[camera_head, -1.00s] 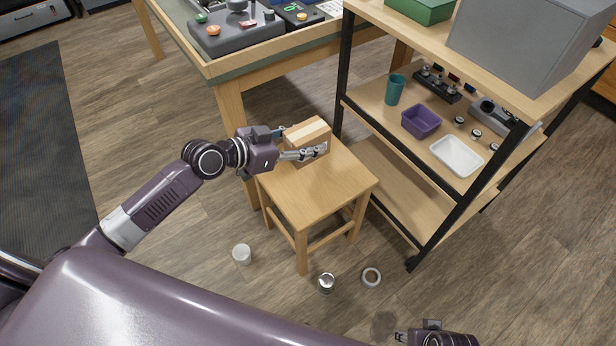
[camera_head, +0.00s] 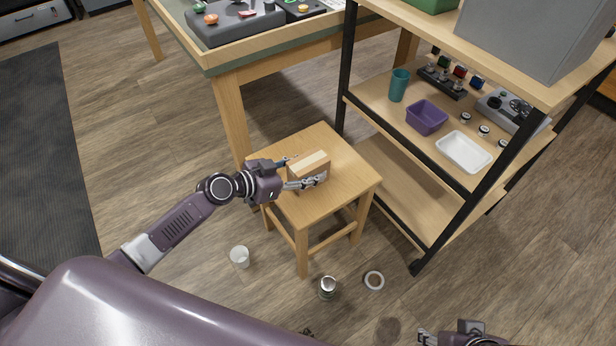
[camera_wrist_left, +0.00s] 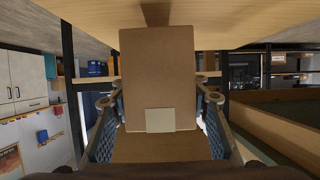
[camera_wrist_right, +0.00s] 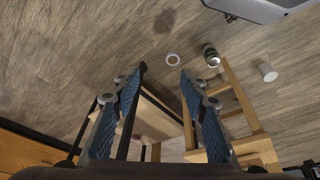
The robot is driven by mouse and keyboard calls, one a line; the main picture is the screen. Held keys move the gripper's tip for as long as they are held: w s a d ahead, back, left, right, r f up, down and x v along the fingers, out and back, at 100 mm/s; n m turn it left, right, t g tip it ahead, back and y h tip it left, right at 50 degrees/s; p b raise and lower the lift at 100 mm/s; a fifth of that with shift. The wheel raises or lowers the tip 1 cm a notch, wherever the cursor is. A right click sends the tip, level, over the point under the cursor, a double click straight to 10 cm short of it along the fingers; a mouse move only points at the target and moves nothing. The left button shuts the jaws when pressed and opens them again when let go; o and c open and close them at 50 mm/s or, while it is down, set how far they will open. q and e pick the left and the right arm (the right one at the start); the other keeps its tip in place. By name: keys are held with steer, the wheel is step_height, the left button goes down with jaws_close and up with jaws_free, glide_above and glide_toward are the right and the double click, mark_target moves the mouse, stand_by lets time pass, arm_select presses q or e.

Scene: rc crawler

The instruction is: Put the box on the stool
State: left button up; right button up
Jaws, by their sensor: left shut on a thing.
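The small cardboard box (camera_head: 312,166) is at the wooden stool (camera_head: 345,178), over the middle of its seat. My left gripper (camera_head: 304,173) is shut on the box, with a finger on either side. In the left wrist view the box (camera_wrist_left: 158,75) fills the space between the fingers, with a pale label on its face. Whether the underside of the box touches the seat cannot be told. My right gripper (camera_head: 430,338) is at the bottom edge of the head view. In the right wrist view its fingers (camera_wrist_right: 158,85) are apart with nothing between them.
A shelf unit (camera_head: 400,190) stands right of the stool, holding a teal cup (camera_head: 399,85), purple bin (camera_head: 426,117) and white tray (camera_head: 463,152). A table (camera_head: 228,66) stands behind. On the floor lie a white cup (camera_head: 240,256), a can (camera_head: 327,288) and a ring (camera_head: 374,280).

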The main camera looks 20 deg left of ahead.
arm_select(q)
step_height(320, 180, down, 2)
steer(key=shift+f, duration=0.1)
arm_select(e)
steer(key=shift+w+a+f+t, duration=0.2)
steer(key=shift+w+f+t, duration=0.15)
steer(key=shift+w, duration=0.25)
steer(key=shift+w, duration=0.25)
arm_select(q)
steer(key=shift+f+b, duration=0.15)
steer(key=shift+b, duration=0.25)
steer(key=o, duration=1.1)
steer(key=shift+o, duration=0.2)
arm_select(e)
steer(key=shift+w+a+r+t, duration=0.2)
steer(key=shift+w+t, duration=0.15)
steer(key=shift+w, duration=0.3)
steer(key=shift+w+a+r+t, duration=0.2)
steer(key=shift+w+t, duration=0.1)
steer(key=shift+w, duration=0.3)
steer(key=shift+s, duration=0.15)
